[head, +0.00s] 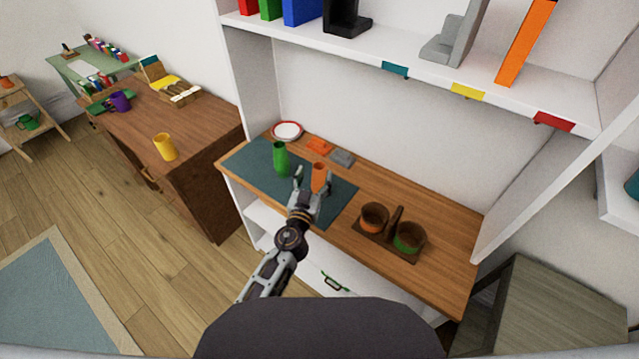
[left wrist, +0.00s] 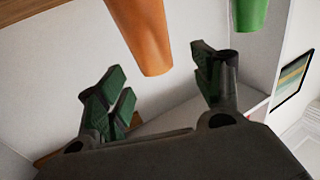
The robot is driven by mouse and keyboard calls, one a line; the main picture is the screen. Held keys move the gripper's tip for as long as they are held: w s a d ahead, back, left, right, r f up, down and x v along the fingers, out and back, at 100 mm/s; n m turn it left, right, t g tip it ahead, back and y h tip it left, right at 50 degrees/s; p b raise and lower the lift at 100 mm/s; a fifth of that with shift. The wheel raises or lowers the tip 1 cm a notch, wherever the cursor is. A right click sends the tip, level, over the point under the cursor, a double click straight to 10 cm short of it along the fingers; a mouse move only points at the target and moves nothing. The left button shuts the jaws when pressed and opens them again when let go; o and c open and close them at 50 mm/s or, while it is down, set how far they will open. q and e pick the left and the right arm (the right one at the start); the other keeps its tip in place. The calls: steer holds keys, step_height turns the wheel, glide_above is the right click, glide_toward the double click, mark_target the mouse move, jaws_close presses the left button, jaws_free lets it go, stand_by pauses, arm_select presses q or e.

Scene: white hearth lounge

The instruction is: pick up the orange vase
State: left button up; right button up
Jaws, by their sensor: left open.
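The orange vase (head: 319,173) stands upright on the dark teal mat (head: 250,168) on the wooden shelf top. My left gripper (head: 312,184) is open in front of the vase, and its fingers partly hide the vase's lower part. In the left wrist view the vase (left wrist: 142,32) hangs in from the top edge, beyond and between the two spread fingers (left wrist: 160,88). Nothing is between the fingers, and I see no contact. My right gripper is not in view.
A green vase (head: 281,158) stands left of the orange one, also in the left wrist view (left wrist: 250,12). Orange (head: 319,146) and grey (head: 342,158) items lie behind. A tray with two pots (head: 374,217) stands right. An upper shelf (head: 440,75) overhangs.

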mark_target(318, 172)
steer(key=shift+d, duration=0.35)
arm_select(q)
steer(key=shift+p+x, duration=0.6)
steer(key=shift+x, duration=0.9)
steer(key=shift+w+d+r, duration=0.1)
steer(key=shift+w+d, duration=0.25)
steer(key=shift+w, duration=0.2)
steer(key=shift+w+d, duration=0.1)
steer(key=shift+w, duration=0.4)
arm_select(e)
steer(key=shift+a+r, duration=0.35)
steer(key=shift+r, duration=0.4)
arm_select(q)
steer(key=c, duration=0.6)
jaws_close()
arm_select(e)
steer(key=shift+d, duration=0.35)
